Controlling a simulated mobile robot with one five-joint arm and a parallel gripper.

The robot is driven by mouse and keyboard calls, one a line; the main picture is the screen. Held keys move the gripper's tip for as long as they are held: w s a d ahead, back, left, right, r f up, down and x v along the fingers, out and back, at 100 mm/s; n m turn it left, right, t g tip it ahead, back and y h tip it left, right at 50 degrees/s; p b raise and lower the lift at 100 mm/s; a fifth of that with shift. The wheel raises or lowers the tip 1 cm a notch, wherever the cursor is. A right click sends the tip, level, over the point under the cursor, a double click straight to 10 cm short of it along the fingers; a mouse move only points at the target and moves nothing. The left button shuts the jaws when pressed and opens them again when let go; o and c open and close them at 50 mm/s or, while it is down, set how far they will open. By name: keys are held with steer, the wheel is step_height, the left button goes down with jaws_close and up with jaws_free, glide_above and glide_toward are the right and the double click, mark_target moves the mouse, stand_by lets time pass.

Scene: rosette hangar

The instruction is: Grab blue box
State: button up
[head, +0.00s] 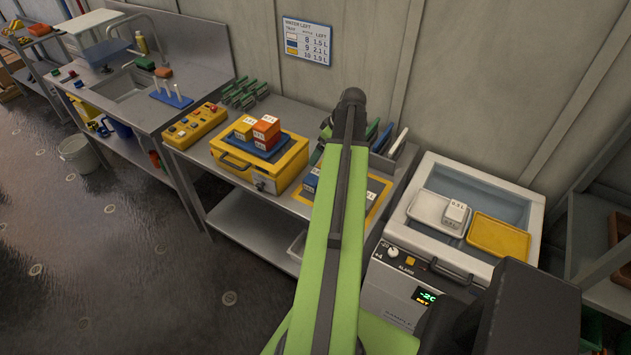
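A small blue box (311,183) with a white label stands on the bench, at the left end of a yellow mat (303,198). My green arm (334,230) rises in front of the bench and crosses just right of the box, hiding part of the mat and possibly part of the box. The arm's dark upper joint (352,98) shows above the bench. I cannot make out my gripper or its fingers in this view, so its distance from the box does not show.
Left of the blue box, a yellow case (240,165) carries a blue tray with orange and yellow boxes. A yellow control box (195,126) stands further left. An open chest freezer (425,255) at right holds a white tray and a yellow tray (498,236). Floor at left is mostly clear.

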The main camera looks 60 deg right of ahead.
steer(key=s+d, duration=0.1)
steer(key=s, duration=0.1)
steer(key=b, duration=1.1)
glide_above(315, 176)
steer(key=s, duration=0.1)
steer(key=f, duration=1.1)
steer(key=shift+s+d+f, duration=0.1)
steer(key=shift+s+d, duration=0.1)
steer(key=shift+d, duration=0.05)
steer(key=shift+w+f+b, duration=0.15)
steer(key=shift+f+b, duration=0.1)
steer(key=shift+b, duration=0.1)
steer(key=shift+r, duration=0.1)
steer(key=b+x, duration=0.2)
steer(key=s+b+x, duration=0.1)
steer(key=b+x, duration=0.2)
steer(key=shift+a+f, duration=0.15)
steer(key=shift+f, duration=0.1)
steer(key=shift+w+f, duration=0.1)
steer(key=shift+f, duration=0.05)
steer(key=shift+r, duration=0.2)
steer(key=c, duration=1.4)
steer(key=shift+c, duration=0.2)
